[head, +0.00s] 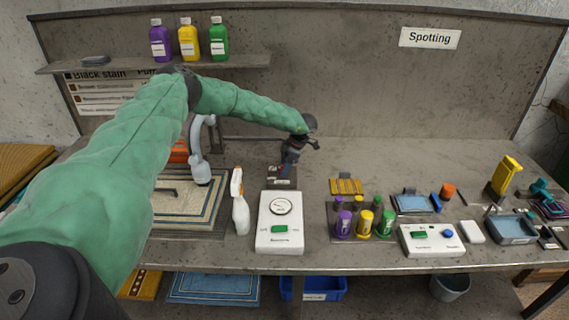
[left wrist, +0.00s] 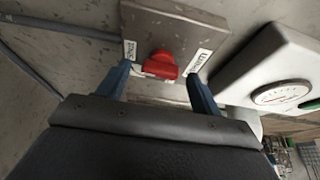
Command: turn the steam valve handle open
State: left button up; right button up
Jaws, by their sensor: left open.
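The steam valve handle (left wrist: 160,66) is a red knob on a grey box (left wrist: 172,24) in the left wrist view, with small white labels on either side of it. My left gripper (left wrist: 158,74) is open, its two blue fingers apart with the red handle showing between their tips. I cannot tell whether either finger touches it. In the head view my left gripper (head: 289,160) points down at the dark box (head: 282,183) at the back of the bench, and the handle is not clearly visible there. My right gripper is not in view.
A white gauge unit (head: 280,238) with a green button stands just in front of the box. A white spray bottle (head: 240,212) is to its left, and a yellow rack (head: 346,187) and coloured bottles (head: 364,222) to its right. A grey pipe (left wrist: 60,27) runs to the box.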

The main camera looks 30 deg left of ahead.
pick_arm(q)
jog(key=shift+s+a+f, duration=0.1)
jog(key=shift+a+f, duration=0.05)
jog(key=shift+f, duration=0.15)
jog(key=shift+c, duration=0.4)
jog(key=c, duration=0.9)
